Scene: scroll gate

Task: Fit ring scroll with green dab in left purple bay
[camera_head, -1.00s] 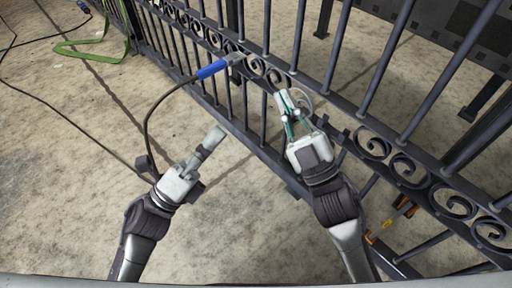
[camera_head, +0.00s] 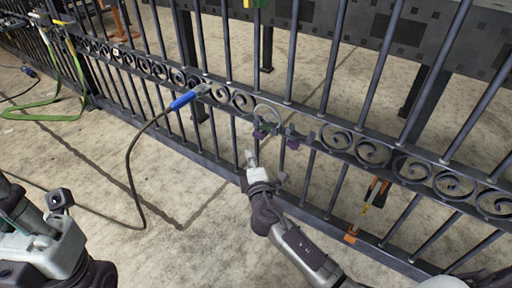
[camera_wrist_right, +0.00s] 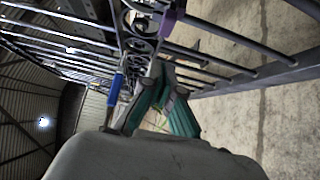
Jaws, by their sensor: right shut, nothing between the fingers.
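A pale grey ring scroll (camera_head: 268,105) stands in the gate's scroll band, just above a purple piece (camera_head: 261,133). Whether it is fully seated cannot be told, and no green dab can be made out on it. A second purple piece (camera_head: 293,143) is to its right. My right gripper (camera_head: 249,158) is shut and empty, below the ring and apart from it. Its teal finger pads (camera_wrist_right: 182,116) show in the right wrist view, with a purple piece (camera_wrist_right: 168,22) beyond. My left gripper (camera_head: 18,212) is at the lower left, its fingertips unclear.
The dark metal gate (camera_head: 330,120) crosses the view with several scrolls. A blue-handled tool (camera_head: 186,99) on a black cable rests at the gate. An orange-handled clamp (camera_head: 376,192) hangs at the right. A green strap (camera_head: 45,112) lies left. Open floor is in front.

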